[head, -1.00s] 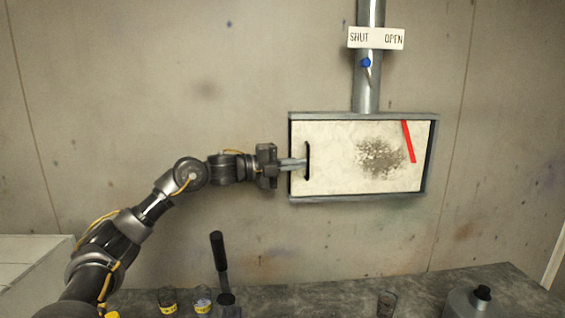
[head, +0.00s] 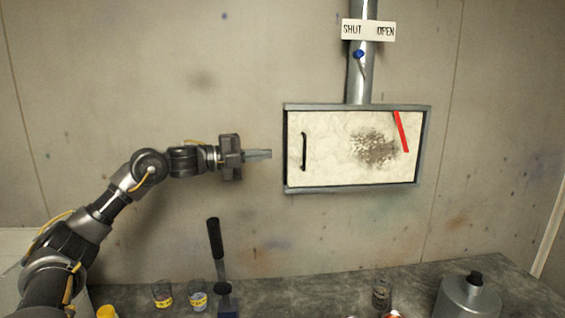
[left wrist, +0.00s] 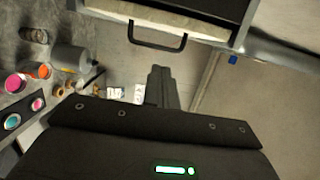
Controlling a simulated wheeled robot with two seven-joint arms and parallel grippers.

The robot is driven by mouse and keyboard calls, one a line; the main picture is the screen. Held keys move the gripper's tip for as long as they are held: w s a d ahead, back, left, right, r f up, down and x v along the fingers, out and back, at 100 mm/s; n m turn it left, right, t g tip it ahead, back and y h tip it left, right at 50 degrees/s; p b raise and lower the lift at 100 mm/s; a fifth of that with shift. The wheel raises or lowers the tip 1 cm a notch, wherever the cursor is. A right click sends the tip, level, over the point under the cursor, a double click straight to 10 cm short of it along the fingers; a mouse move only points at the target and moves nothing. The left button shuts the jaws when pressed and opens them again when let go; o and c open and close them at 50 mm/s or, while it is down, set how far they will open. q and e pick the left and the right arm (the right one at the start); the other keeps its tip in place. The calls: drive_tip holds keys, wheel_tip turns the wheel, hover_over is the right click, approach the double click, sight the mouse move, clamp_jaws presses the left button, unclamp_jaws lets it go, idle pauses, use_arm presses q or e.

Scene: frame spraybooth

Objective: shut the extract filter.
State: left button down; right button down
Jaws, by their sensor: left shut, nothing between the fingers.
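The extract filter (head: 335,165) is a pale panel with a dark grey stain and a red stripe, sitting within a grey metal frame (head: 355,190) on the wall. Its black handle (head: 303,151) is a vertical bar at the panel's left side; it also shows in the left wrist view (left wrist: 150,46). My left gripper (head: 270,154) is shut and empty, just left of the frame and apart from the handle, its fingers pointing right. In the left wrist view the closed fingers (left wrist: 160,72) show below the handle. My right gripper is in neither view.
Above the frame a grey duct (head: 359,85) carries a blue-knobbed lever (head: 359,54) and a SHUT/OPEN sign (head: 368,30). The bench below holds small jars (head: 162,294), a black-handled tool (head: 215,240) and a metal can (head: 467,298). The wall left of the frame is clear.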

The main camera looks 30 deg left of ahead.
use_arm(q)
drive_tip(key=b+v, duration=0.1)
drive_tip(key=v, duration=0.2)
drive_tip(key=b+v, duration=0.1)
drive_tip(key=v, duration=0.1)
drive_tip(key=shift+s+a+f+b, duration=0.1)
drive_tip(key=shift+a+f+b, duration=0.15)
drive_tip(key=shift+b, duration=0.05)
drive_tip(key=shift+d, duration=0.1)
